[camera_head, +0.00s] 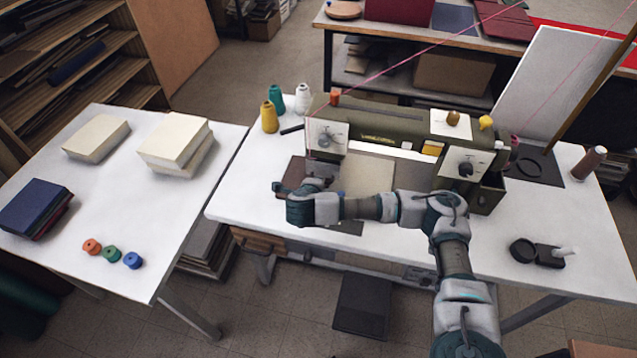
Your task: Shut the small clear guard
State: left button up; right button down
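An olive-green sewing machine (385,128) stands on the right-hand white table. Its head (326,137), with a round dial, is at the machine's left end above the needle area. My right arm comes in from the lower right and crosses in front of the machine. My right gripper (312,184) is at the needle area, just below the machine head. Its fingers are small and partly hidden by my wrist, so I cannot tell whether they are open or shut. I cannot make out the small clear guard there. My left gripper is not in view.
Thread cones, one of them yellow (269,117), stand left of the machine. A brown spool (588,163) and a black stand (537,252) are on the right. The left table (120,205) holds cream blocks (175,143), dark books (36,208) and small colored spools (111,254).

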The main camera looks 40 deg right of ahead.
jog(key=shift+a+f, duration=0.1)
jog(key=shift+a, duration=0.1)
jog(key=c, duration=1.2)
grip_release()
jog(key=shift+c, duration=0.2)
jog(key=v, duration=1.2)
